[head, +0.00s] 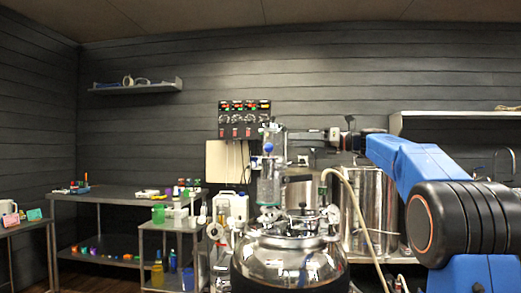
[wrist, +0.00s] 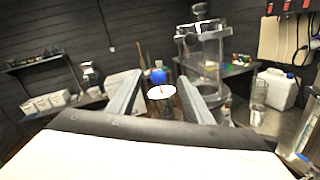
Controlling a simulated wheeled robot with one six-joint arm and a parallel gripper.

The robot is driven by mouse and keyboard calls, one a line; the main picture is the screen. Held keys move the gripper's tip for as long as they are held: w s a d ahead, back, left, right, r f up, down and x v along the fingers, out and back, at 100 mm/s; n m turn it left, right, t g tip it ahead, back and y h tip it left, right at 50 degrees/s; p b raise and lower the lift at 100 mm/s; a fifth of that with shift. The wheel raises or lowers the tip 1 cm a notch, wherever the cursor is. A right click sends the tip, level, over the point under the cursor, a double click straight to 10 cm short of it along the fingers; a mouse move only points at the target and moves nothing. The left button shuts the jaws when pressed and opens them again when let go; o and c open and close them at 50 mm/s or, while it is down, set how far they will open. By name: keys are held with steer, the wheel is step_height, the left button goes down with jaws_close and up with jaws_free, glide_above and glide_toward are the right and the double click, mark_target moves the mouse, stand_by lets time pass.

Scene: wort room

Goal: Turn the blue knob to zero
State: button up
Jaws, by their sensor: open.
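The blue knob (head: 268,147) is a small round ball at the top of a clear glass cylinder (head: 268,185) above the shiny steel vessel (head: 290,262). In the wrist view the blue knob (wrist: 158,76) shows between the tips of my two fingers, above a white disc (wrist: 161,92). My gripper (head: 272,131) reaches in from the right, close to the knob and slightly above it in the head view. Its fingers (wrist: 161,80) are open, with a visible gap on each side of the knob. I cannot tell whether the knob is between the fingers or just beyond them. No zero mark is readable.
A control panel (head: 245,119) with lights and switches hangs on the back wall. A pale hose (head: 350,205) curves down right of the glass. A steel tank (head: 368,205) stands behind. Tables with bottles and small coloured items (head: 125,192) are at left.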

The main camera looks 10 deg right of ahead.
mark_target(269, 148)
steer(key=s+f+m+t+h, duration=0.2)
steer(key=s+f, duration=0.1)
steer(key=s, duration=0.1)
steer(key=x, duration=1.8)
steer(key=shift+w+r, duration=0.2)
steer(key=shift+c, duration=0.3)
steer(key=c, duration=1)
